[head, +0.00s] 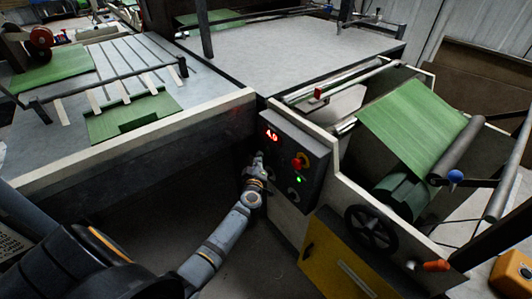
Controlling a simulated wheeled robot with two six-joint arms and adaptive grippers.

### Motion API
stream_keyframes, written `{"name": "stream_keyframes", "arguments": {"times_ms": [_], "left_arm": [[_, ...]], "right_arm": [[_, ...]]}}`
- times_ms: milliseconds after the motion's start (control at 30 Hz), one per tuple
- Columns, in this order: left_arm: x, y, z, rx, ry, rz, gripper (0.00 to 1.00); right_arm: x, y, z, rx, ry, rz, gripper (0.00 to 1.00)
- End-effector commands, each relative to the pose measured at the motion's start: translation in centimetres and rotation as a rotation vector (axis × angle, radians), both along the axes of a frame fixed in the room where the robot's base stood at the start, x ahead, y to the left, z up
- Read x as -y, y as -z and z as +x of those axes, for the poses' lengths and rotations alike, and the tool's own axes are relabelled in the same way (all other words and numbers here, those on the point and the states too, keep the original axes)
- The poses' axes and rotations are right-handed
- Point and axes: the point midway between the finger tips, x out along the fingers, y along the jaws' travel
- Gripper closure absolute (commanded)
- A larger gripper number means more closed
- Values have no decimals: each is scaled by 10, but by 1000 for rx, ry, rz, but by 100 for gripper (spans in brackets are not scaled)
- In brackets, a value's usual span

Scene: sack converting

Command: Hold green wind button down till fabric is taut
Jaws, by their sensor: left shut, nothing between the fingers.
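The control panel (318,150) stands on the machine's near side. It has a red lit display (271,135), a red stop button (300,162) on a yellow base and a small green lit spot (298,179). My left gripper (259,157) is shut and empty, with its tip at the panel's left part, below the display. I cannot tell whether it touches a button; the gripper hides that part of the panel. The green fabric (408,125) slopes smoothly across the machine at right, with a green roll (402,190) below. My right gripper is not in view.
A black handwheel (370,229) and a yellow cabinet door (335,262) are right of my arm. An orange handle (436,266) sticks out further right. A table with green pieces (135,115) is at left. Open floor lies below the panel.

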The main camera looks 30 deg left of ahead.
Motion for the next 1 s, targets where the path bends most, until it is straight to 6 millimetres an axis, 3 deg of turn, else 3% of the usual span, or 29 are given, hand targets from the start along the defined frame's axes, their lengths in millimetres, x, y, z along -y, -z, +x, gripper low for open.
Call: {"name": "stream_keyframes", "arguments": {"times_ms": [1000], "left_arm": [[5, 0, 11, 0, 0, 0, 100]], "right_arm": [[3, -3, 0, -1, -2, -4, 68]]}}
